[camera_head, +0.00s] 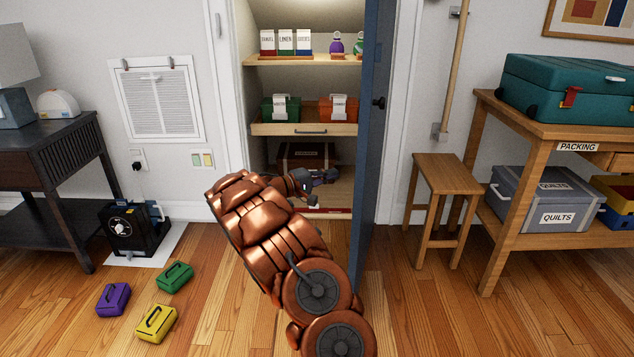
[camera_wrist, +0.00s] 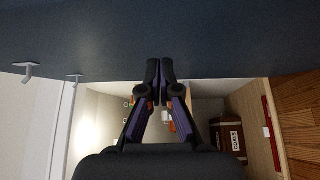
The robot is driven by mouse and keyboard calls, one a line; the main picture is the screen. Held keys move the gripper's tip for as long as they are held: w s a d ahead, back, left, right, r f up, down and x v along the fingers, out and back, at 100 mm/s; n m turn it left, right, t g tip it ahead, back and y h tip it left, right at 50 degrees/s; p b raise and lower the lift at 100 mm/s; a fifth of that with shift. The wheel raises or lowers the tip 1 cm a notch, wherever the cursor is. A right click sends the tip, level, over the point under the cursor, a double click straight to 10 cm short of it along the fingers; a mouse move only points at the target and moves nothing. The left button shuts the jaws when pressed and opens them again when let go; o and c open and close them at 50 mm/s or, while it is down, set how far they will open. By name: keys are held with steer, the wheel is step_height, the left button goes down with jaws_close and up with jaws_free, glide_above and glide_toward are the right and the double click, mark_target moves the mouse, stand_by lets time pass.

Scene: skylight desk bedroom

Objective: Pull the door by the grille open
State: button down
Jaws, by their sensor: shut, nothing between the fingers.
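The blue door (camera_head: 366,130) stands swung out from the closet opening, seen nearly edge-on in the head view, with a dark knob (camera_head: 379,102) on its right face. The white grille (camera_head: 161,102) is on the wall left of the opening. My gripper (camera_head: 331,175) is shut and empty, on the closet side of the door, close to its left face. In the wrist view the fingertips (camera_wrist: 160,64) lie over the dark door panel (camera_wrist: 160,35); I cannot tell whether they touch it.
Closet shelves (camera_head: 300,129) hold boxes and bottles behind my arm. A wooden stool (camera_head: 445,190) and packing table (camera_head: 560,128) stand right of the door. Purple, green and yellow cases (camera_head: 156,323) lie on the floor at left. Floor between door and stool is clear.

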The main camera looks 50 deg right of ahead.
steer(key=shift+s+d+b, duration=0.35)
steer(key=shift+s+d, duration=0.35)
steer(key=shift+s, duration=0.35)
steer(key=shift+s+d+b, duration=0.3)
steer(key=shift+s+d, duration=0.4)
steer(key=shift+s, duration=0.35)
